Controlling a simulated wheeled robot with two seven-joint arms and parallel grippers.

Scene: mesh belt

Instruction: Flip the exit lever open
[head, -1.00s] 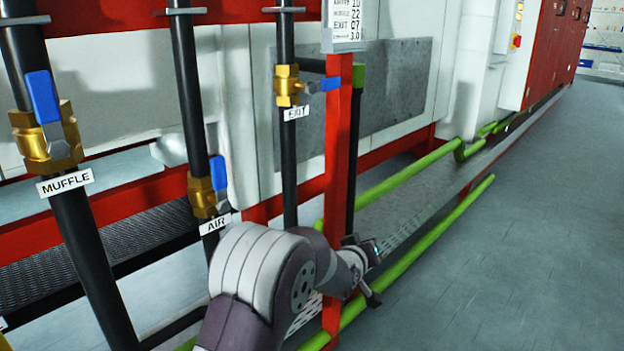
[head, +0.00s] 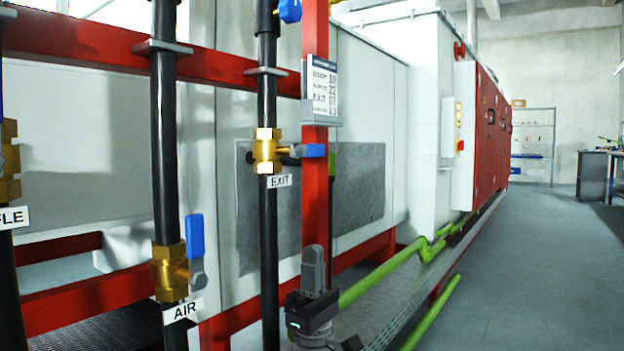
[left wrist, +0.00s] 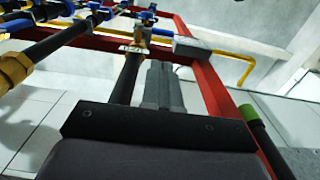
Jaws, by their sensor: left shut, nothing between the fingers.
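The exit valve (head: 267,150) is a brass body on a black vertical pipe, with an EXIT label (head: 280,181) below it. Its blue lever (head: 309,150) sticks out sideways to the right, across the front of the red post. My left gripper (head: 313,268) points upward in front of the red post, well below the lever and apart from it. Its fingers are shut and empty. In the left wrist view the shut fingers (left wrist: 163,86) point toward the valve's brass body (left wrist: 141,39). My right gripper is not in view.
The red post (head: 315,205) carries a sign plate (head: 321,92) above the lever. At left, the AIR valve (head: 170,272) has its blue lever upright (head: 196,237). Green pipes (head: 385,272) run low behind my gripper. Open floor (head: 540,270) lies to the right.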

